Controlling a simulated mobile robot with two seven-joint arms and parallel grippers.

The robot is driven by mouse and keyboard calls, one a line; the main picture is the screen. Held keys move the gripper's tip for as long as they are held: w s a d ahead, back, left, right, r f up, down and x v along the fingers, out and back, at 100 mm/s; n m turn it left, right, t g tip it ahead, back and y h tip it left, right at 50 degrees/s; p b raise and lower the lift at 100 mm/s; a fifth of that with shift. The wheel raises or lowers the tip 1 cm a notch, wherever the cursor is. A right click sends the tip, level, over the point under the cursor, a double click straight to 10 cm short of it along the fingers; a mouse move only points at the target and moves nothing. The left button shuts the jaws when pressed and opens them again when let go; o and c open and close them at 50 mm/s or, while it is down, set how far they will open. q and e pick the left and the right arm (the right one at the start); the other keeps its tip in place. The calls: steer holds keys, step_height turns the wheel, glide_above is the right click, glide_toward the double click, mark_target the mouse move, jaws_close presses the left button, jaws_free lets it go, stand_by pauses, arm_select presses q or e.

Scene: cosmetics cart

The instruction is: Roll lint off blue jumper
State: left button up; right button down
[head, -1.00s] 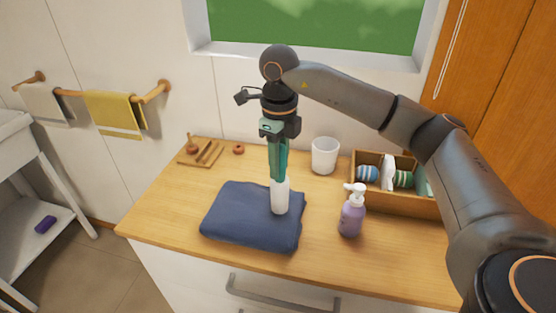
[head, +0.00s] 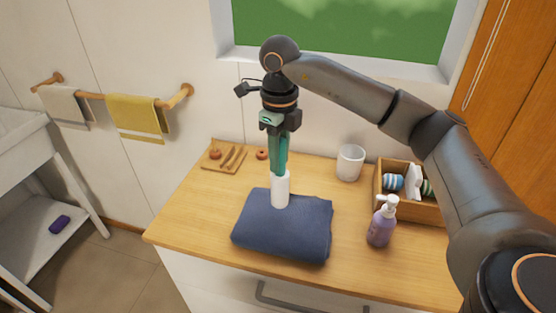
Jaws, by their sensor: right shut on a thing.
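The blue jumper (head: 285,232) lies folded on the wooden counter top. My right gripper (head: 280,170) points down over the jumper's back edge. It is shut on the lint roller, whose white roll (head: 280,190) shows below the fingers. The roll's lower end appears at the upper left part of the jumper; I cannot tell whether it presses on the cloth. The roller's handle is mostly hidden by the fingers. No lint can be made out on the jumper at this size. My left gripper is not in view.
On the counter (head: 195,222), a purple pump bottle (head: 381,228) stands right of the jumper. A white cup (head: 350,162) and a wooden box (head: 410,207) with rolled items are behind it. A small wooden tray (head: 224,160) sits at back left. The counter's front left is clear.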

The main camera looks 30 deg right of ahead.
steer(key=shift+r+p, duration=0.3)
steer(key=shift+r, duration=0.35)
step_height(320, 180, up, 2)
steer(key=shift+r+p, duration=0.1)
steer(key=shift+p, duration=0.7)
steer(key=shift+r+p, duration=0.35)
steer(key=shift+r, duration=0.5)
